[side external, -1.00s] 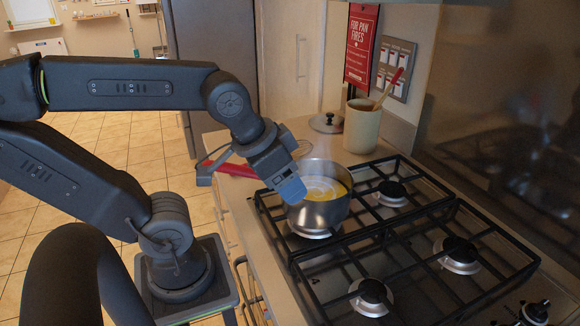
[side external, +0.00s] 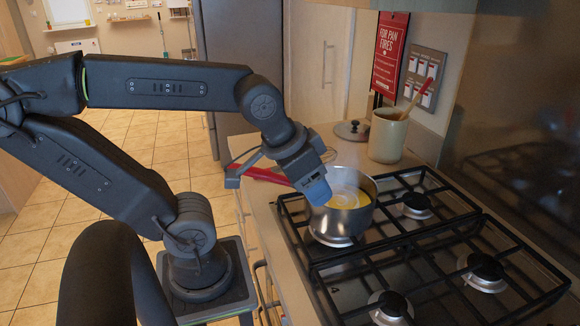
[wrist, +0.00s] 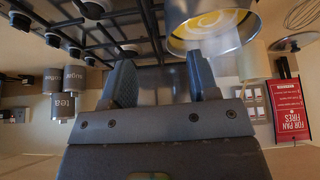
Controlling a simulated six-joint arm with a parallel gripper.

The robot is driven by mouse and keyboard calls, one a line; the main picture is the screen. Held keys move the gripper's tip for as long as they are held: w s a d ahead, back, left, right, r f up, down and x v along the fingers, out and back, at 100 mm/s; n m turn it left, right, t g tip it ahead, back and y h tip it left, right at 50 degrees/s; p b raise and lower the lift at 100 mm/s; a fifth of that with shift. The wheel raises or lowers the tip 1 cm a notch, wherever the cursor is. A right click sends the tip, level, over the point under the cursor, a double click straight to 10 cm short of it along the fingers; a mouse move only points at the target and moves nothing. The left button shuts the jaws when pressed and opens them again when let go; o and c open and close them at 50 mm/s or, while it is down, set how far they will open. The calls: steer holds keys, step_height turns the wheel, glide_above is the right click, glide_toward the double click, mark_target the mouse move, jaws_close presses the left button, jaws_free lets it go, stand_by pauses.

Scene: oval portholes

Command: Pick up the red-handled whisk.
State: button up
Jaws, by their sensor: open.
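The whisk's red handle (side external: 262,174) lies on the counter behind my gripper in the side view, partly hidden by my wrist. Its wire loops (wrist: 303,14) show at the top right corner of the wrist view, cut off by the frame edge. My gripper (side external: 316,194) is beside the near left rim of the steel pot, in front of the whisk and apart from it. In the wrist view my two fingers (wrist: 162,78) stand apart with nothing between them.
The steel pot (side external: 340,218) with yellow and white contents stands on the black hob grates (side external: 440,228). A beige crock (side external: 387,138) with a red-tipped utensil and a lid (side external: 352,130) stand behind. A red sign (side external: 390,55) hangs on the wall.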

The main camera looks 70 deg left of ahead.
steer(key=w+a+n+g+y, duration=0.1)
steer(key=w+a+n+g, duration=0.1)
steer(key=w+a+n, duration=0.45)
steer(key=n+g+h, duration=0.1)
steer(key=n+g, duration=0.3)
steer(key=n, duration=2.6)
glide_above(278, 167)
step_height(278, 167, down, 13)
steer(key=shift+f, duration=0.15)
steer(key=shift+a+f, duration=0.15)
steer(key=shift+f, duration=1.25)
steer(key=shift+a+f, duration=0.1)
steer(key=shift+f, duration=1.3)
jaws_close()
